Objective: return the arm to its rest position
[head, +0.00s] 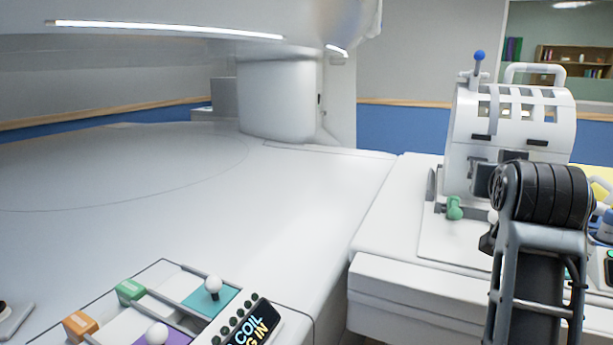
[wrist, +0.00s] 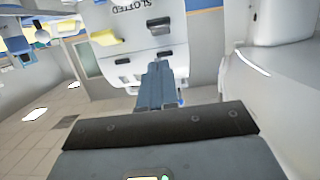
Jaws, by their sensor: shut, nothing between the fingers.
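My arm (head: 540,240) rises at the right of the head view, with a thick black joint at its top. It stands in front of the lower right part of the white slotted coil. My gripper (wrist: 160,70) shows in the middle of the wrist view, its fingers together with nothing between them. The fingertips point toward a white panel (wrist: 135,55) with an upside-down "SLOTTED" label. I cannot tell how far apart they are. The gripper's fingers cannot be made out in the head view.
The white slotted coil (head: 515,120), with a blue-tipped lever, stands on the right bench. A green knob (head: 454,207) sits by its base. A control panel (head: 180,305) with white knobs lies at the front left. The broad white magnet surface (head: 200,190) is clear.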

